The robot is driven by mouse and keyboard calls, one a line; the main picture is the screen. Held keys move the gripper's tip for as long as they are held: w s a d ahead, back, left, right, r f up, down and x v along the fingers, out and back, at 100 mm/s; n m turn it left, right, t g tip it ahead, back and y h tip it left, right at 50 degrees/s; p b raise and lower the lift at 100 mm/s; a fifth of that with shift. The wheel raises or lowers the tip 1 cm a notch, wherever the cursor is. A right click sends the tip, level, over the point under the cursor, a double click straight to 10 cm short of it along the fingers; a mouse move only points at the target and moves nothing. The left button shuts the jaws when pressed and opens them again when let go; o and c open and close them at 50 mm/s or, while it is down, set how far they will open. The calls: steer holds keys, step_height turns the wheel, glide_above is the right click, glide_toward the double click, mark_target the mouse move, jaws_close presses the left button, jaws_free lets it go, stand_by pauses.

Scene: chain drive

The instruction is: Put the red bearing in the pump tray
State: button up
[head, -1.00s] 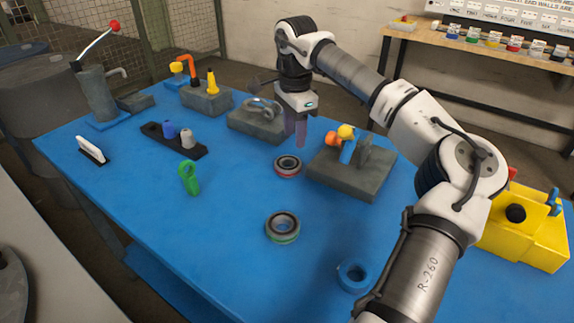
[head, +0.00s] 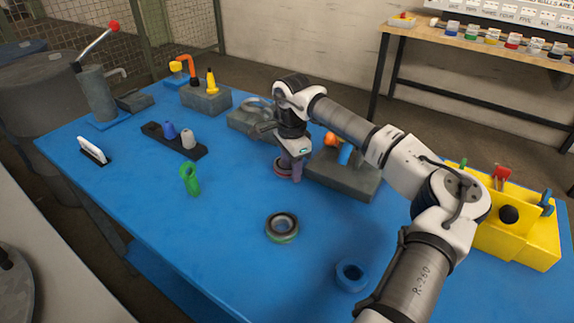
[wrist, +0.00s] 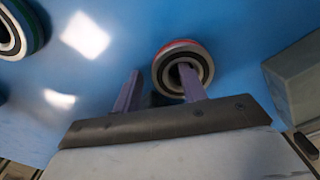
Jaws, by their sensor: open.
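The red bearing (head: 281,172) is a ring with a red rim, lying flat on the blue table near the grey block, partly hidden by my gripper. My gripper (head: 291,168) is low over it, fingers pointing down. In the wrist view the open gripper (wrist: 160,88) has one finger in front of the hole of the red bearing (wrist: 181,48) and the other outside its left side. I cannot tell whether they touch it. A lever pump (head: 97,97) stands at the far left. A dark, flat tray-like piece (head: 135,101) lies beside it; I cannot tell if it is the pump tray.
A green-rimmed bearing (head: 282,228) and a blue ring (head: 351,275) lie nearer. A grey fixture block (head: 345,182) stands close right of my gripper. A green part (head: 190,180), a dark rack (head: 172,142) and a yellow box (head: 515,235) are also on the table.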

jaws_close()
steer(key=shift+r, duration=0.1)
